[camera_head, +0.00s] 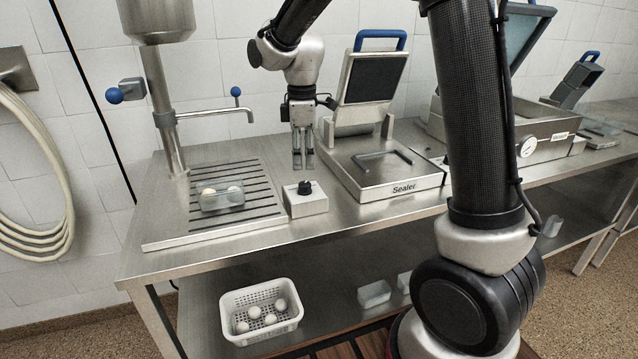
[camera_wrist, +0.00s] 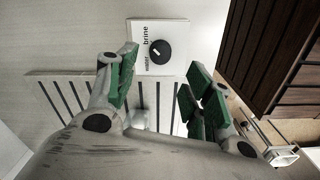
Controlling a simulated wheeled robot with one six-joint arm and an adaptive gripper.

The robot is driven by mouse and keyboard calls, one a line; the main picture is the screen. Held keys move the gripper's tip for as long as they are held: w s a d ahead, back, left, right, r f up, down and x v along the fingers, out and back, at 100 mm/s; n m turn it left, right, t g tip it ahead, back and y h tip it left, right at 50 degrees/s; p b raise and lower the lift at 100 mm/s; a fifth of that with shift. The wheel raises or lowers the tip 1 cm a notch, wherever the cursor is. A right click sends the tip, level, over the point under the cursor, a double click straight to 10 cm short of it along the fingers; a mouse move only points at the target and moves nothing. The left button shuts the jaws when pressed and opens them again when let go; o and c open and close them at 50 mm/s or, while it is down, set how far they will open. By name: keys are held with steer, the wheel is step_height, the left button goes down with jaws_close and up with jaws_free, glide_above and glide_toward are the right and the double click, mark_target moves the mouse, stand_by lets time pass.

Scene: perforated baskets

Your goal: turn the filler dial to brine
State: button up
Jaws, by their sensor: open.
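The filler dial (camera_head: 305,187) is a black round knob on a small pale box (camera_head: 308,206) on the steel worktop. In the wrist view the dial (camera_wrist: 160,51) sits beside the printed words "brine" and "water". A small light mark shows on its face, but I cannot tell clearly which word it points to. My gripper (camera_head: 303,167) points down just above the dial, apart from it. In the wrist view its two green-padded fingers (camera_wrist: 162,76) are spread and nothing is between them.
An open sealer (camera_head: 400,185) stands close right. A white perforated basket (camera_head: 262,335) with balls sits on the lower shelf.

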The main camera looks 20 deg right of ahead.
mark_target(305, 183)
steer(key=shift+d+f+n, duration=0.1)
steer(key=shift+f+n, duration=0.15)
steer(key=shift+n, duration=0.25)
step_height(305, 183, down, 7)
steer(key=shift+f, duration=0.2)
steer(key=shift+c, duration=0.2)
steer(key=c, duration=1)
